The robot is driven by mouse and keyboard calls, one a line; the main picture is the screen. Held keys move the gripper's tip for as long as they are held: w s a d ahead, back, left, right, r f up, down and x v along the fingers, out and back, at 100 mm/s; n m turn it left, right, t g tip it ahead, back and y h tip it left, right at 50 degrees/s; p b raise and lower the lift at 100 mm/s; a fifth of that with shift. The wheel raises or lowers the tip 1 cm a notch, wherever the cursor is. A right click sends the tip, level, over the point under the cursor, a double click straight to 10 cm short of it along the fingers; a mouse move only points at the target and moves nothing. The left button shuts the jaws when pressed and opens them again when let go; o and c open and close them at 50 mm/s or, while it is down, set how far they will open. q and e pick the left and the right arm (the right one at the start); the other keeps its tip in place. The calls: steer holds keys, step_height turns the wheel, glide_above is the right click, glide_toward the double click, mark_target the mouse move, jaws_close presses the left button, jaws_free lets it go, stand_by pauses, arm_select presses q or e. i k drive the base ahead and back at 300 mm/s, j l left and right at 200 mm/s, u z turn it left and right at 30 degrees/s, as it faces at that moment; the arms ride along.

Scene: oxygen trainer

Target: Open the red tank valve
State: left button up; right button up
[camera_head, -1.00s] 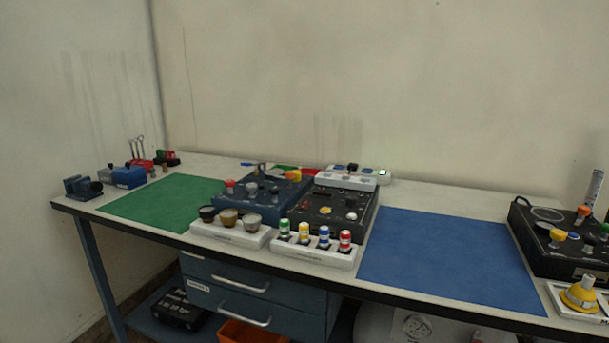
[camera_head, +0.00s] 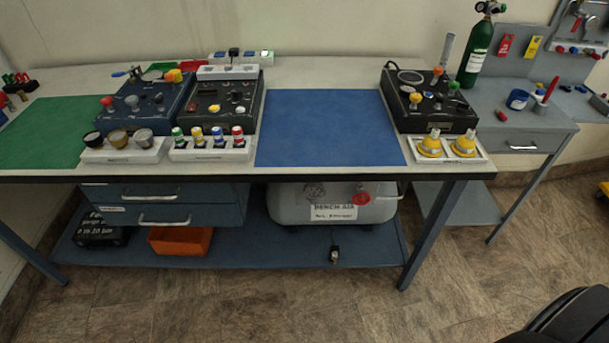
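A red valve knob (camera_head: 362,198) sits on the right part of the grey air tank (camera_head: 290,207). The tank lies on the blue lower shelf under the bench and bears a label reading "BENCH AIR". The knob faces outward; its turn position is too small to tell. Neither gripper is in view.
The bench's front edge (camera_head: 330,170) runs above the tank. A bench leg (camera_head: 430,235) stands right of it, and drawers (camera_head: 165,205) hang to its left. An orange bin (camera_head: 181,240) is on the shelf. A black rounded object (camera_head: 572,322) is at lower right. The floor ahead is clear.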

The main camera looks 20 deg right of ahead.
mark_target(359, 196)
steer(key=z, duration=0.85)
steer(key=k+l+u, duration=0.15)
steer(key=l, duration=0.15)
